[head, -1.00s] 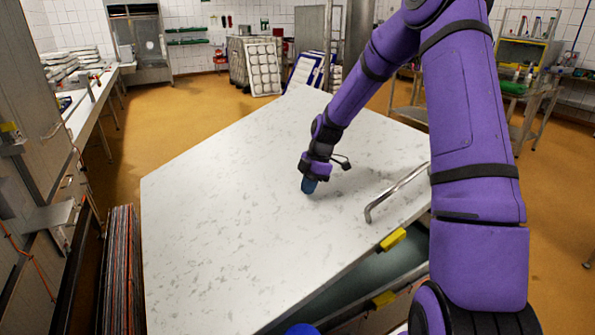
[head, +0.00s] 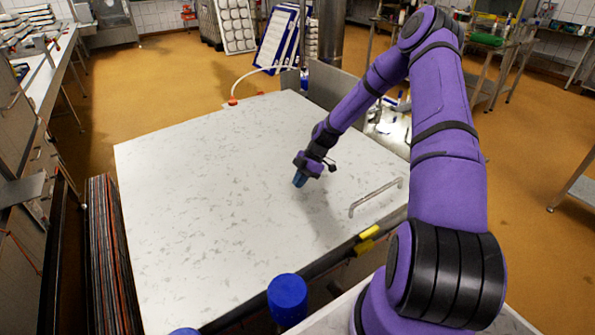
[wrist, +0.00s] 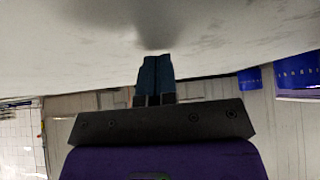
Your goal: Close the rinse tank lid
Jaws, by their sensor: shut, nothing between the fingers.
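The rinse tank lid (head: 220,200) is a large white, grey-flecked slab. It lies about level over the tank in the head view, with a metal bar handle (head: 376,197) near its right edge. Two yellow blocks (head: 368,232) sit close together at its near edge. A dark band shows under that edge; I cannot tell whether the lid is fully seated. My gripper (head: 299,180) is shut and empty, its blue fingertips at the lid's top surface right of the middle. In the wrist view the fingertips (wrist: 155,62) meet or nearly meet the pale lid (wrist: 60,40).
A white hose with an orange end (head: 233,101) lies by the lid's far edge. A blue-topped container (head: 287,298) stands at the near edge. Dark stacked panels (head: 105,250) stand close on the left. Open orange floor lies beyond and to the right.

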